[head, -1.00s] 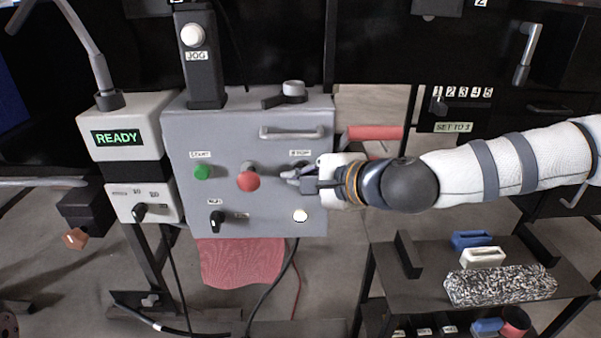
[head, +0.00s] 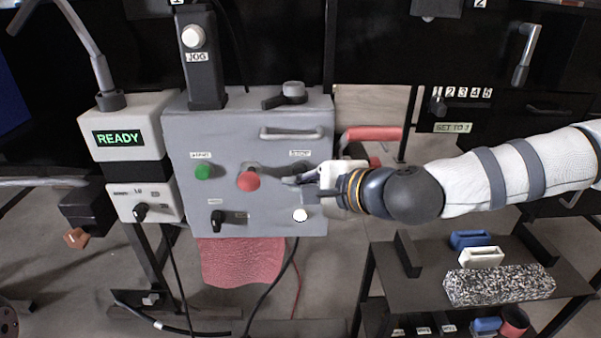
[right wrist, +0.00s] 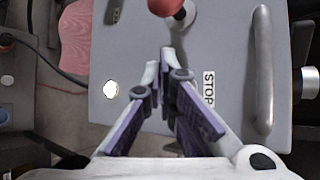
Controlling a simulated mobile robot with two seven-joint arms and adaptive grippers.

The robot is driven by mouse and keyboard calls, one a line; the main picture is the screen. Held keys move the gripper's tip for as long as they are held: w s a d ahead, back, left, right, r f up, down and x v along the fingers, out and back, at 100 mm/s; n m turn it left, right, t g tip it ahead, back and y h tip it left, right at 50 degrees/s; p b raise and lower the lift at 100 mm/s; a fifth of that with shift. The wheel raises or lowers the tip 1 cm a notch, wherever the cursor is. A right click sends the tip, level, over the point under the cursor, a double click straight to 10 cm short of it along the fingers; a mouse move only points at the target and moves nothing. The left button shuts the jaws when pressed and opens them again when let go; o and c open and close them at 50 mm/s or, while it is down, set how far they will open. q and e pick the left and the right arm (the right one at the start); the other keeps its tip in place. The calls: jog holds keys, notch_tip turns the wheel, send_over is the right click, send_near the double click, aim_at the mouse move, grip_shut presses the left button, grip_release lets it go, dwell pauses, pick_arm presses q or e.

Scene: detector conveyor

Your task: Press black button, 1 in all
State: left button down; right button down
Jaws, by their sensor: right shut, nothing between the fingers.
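The grey control panel (head: 270,215) faces me, with a STOP label (head: 300,153) at its upper right; the label also shows in the right wrist view (right wrist: 208,90). No black push button shows clearly; the spot below the STOP label is covered by my right gripper (head: 290,180). The gripper is shut and empty, its fingertips pointing left at the panel, also in the right wrist view (right wrist: 166,62). I cannot tell whether the fingertips touch anything. My left gripper is out of view.
The panel also carries a red mushroom button (head: 248,181), a green button (head: 203,171), a white button (head: 300,215), a black knob (head: 217,218) and a grey handle (head: 291,133). A display (head: 118,138) reads READY. A dark shelf (head: 400,290) stands at lower right.

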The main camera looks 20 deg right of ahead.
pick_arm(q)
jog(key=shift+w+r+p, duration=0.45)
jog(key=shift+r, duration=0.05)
pick_arm(e)
jog(key=s, duration=0.2)
jog(key=s+a, duration=0.1)
jog(key=s, duration=0.1)
jog(key=shift+s+a, duration=0.2)
jog(key=shift+s, duration=0.2)
